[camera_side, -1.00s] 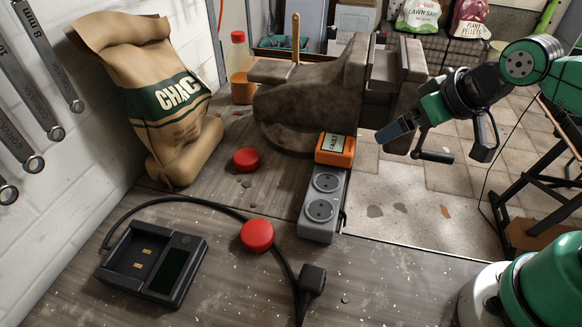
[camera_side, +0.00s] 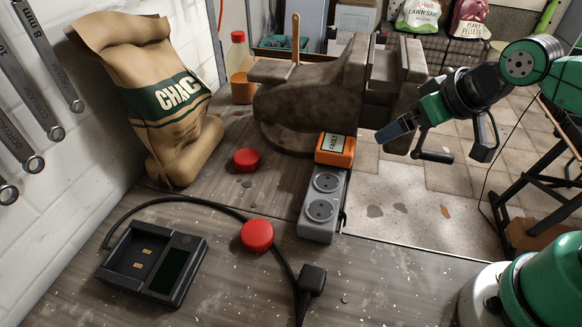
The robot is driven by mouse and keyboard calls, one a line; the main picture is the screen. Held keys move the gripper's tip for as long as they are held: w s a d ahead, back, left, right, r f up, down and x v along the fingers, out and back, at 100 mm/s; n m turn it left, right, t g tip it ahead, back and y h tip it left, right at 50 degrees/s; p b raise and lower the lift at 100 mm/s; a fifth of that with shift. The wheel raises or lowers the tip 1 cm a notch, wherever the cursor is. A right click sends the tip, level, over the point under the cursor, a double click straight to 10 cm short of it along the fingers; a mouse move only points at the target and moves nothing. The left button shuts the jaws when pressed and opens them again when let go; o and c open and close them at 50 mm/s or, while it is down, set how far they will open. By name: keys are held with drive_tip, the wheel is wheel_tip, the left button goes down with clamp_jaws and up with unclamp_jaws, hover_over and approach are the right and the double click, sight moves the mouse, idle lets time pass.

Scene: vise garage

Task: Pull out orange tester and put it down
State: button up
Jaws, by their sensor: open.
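The orange tester (camera_side: 345,157), with a pale label on top, sits at the far end of the grey power strip (camera_side: 320,209), close to the foot of the vise. Two round sockets of the strip show bare in front of it. My gripper (camera_side: 381,138) is to the right of the tester and higher, apart from it, with its blue-grey finger pointing left and down. It is open and holds nothing. The gap between its fingers is hard to see from this side.
The large vise (camera_side: 317,97) stands right behind the tester. Two red caps (camera_side: 257,235) and a black charger (camera_side: 153,262) lie to the left on the bench, with a black cable and plug (camera_side: 311,281). A paper bag (camera_side: 165,100) leans at the wall.

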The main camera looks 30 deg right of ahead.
idle(0.3)
drive_tip(key=m+g, duration=0.7)
drive_tip(key=m, duration=0.1)
hover_over(337, 143)
drive_tip(key=shift+s+r, duration=0.2)
drive_tip(key=shift+s, duration=0.05)
drive_tip(key=shift+w+a+f+m, duration=0.2)
drive_tip(key=shift+w+f+m, duration=0.15)
drive_tip(key=shift+m, duration=0.15)
drive_tip(key=shift+f, duration=4.5)
drive_tip(key=shift+s+d, duration=0.1)
drive_tip(key=shift+d, duration=0.05)
